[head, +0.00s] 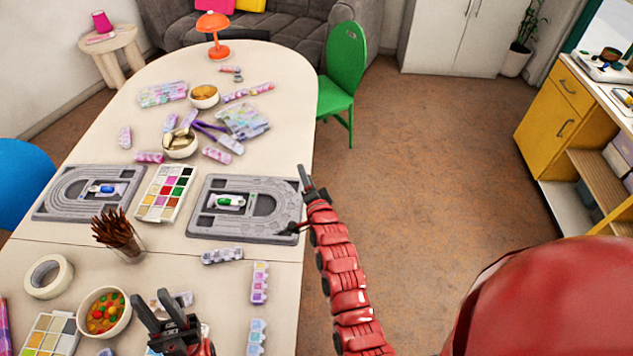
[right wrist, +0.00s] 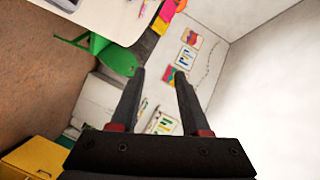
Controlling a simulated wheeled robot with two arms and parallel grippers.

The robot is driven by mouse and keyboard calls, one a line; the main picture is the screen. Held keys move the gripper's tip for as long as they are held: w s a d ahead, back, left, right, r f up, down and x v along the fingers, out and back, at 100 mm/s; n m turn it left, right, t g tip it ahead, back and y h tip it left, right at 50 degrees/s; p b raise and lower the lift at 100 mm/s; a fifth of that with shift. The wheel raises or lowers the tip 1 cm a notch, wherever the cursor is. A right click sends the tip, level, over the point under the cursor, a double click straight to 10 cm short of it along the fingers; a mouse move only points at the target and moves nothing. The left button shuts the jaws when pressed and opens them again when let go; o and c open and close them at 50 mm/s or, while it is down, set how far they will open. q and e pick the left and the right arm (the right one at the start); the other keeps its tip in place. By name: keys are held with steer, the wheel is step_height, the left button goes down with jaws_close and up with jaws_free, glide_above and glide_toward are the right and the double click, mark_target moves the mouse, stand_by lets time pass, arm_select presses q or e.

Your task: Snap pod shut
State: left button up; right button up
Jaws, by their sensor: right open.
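Two grey bead boards lie side by side on the table. The left board (head: 49,206) bears a blue-and-white pod (head: 103,189). The right board (head: 201,220) bears a green-and-white pod (head: 231,201) in its middle recess. I cannot tell whether either pod is fully closed. My right gripper (head: 304,178) is by the right edge of the right board, apart from the green pod. In the right wrist view its fingers (right wrist: 160,75) are open and empty. My left gripper (head: 151,296) is open over the near part of the table, with nothing visible between its fingers.
A paint palette (head: 165,193) lies between the boards. A cup of brown brushes (head: 131,247), a tape roll (head: 50,276) and a bowl of colourful beads (head: 104,312) stand near my left gripper. Several bead boxes lie around. A green chair (head: 344,75) stands at the table's right side.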

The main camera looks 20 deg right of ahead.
steer(key=s+r+n+t+h+b, duration=0.1)
steer(key=s+r+n+t+b, duration=0.1)
steer(key=s+r+n+t, duration=0.2)
steer(key=shift+s+d+r+t+h+b, duration=0.35)
steer(key=shift+s+d+r+t, duration=0.1)
steer(key=shift+s+r+t, duration=0.55)
steer(key=shift+s+r, duration=0.1)
